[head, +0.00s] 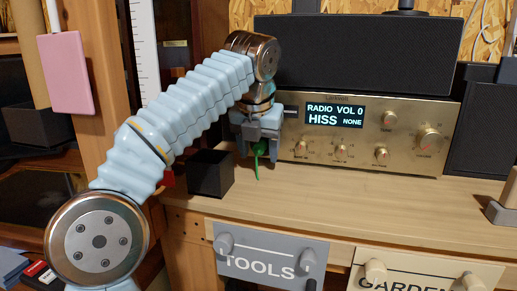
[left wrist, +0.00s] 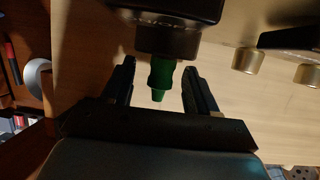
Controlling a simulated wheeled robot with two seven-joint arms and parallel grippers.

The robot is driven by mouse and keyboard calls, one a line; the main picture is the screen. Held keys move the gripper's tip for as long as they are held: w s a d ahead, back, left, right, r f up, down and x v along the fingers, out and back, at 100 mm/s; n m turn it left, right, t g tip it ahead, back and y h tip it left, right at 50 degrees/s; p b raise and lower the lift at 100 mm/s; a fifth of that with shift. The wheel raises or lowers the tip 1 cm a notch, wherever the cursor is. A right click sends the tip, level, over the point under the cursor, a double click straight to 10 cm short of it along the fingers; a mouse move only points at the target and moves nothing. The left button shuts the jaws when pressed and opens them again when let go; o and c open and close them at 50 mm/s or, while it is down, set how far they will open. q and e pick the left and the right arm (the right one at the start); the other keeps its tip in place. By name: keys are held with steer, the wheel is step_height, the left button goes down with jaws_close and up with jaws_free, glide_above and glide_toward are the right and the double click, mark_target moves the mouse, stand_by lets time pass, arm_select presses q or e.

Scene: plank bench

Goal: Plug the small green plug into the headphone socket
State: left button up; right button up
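The small green plug (left wrist: 160,76) shows in the left wrist view with its tapered end toward my gripper. Its other end meets a dark round part (left wrist: 168,42), which looks like the headphone socket; how deep it sits I cannot tell. My left gripper (left wrist: 160,82) has one finger on each side of the plug, with a visible gap to each. In the head view my left gripper (head: 262,142) is at the radio's left front, with green (head: 258,163) showing beneath it. It hides the socket there. My right gripper is in neither view.
The gold radio (head: 365,125) has several knobs and a lit display reading HISS and NONE. A black open box (head: 211,175) stands close to the left of my gripper. The bench top (head: 330,198) in front of the radio is mostly clear.

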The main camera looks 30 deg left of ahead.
mark_target(260, 145)
arm_select(q)
steer(key=v, duration=0.5)
steer(key=shift+d, duration=0.1)
steer(key=shift+v, duration=1.2)
